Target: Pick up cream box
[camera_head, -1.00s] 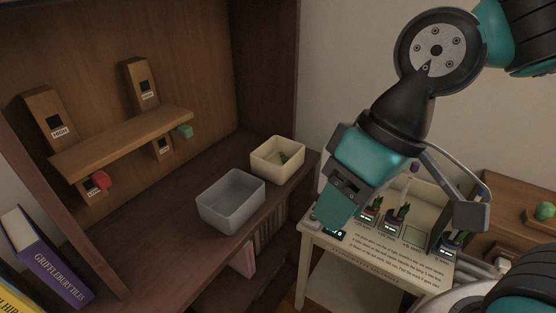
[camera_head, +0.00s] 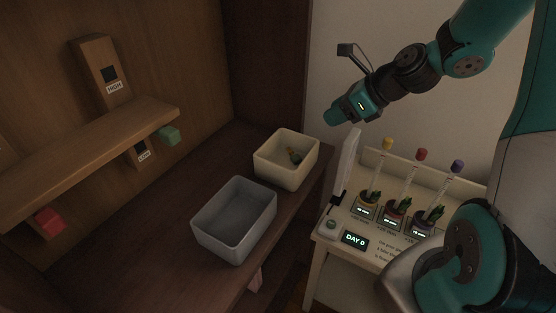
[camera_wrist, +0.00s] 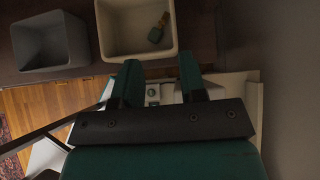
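The cream box (camera_head: 270,172) is an open-topped bin on the dark wooden shelf, near its right end. A small dark and orange item (camera_head: 294,156) lies inside it. In the wrist view the cream box (camera_wrist: 108,42) is at the top centre, beyond my fingertips, with the item (camera_wrist: 158,28) in its right part. My gripper (camera_wrist: 158,72) has its two fingers apart with nothing between them. In the head view my gripper (camera_head: 334,116) is above and to the right of the cream box, clear of it.
A grey bin (camera_head: 236,240) stands just left of the cream box; it also shows in the wrist view (camera_wrist: 50,42). A white table (camera_head: 330,250) with several potted plants and a "DAY 0" display stands to the right. A wooden ledge (camera_head: 90,160) is at the left.

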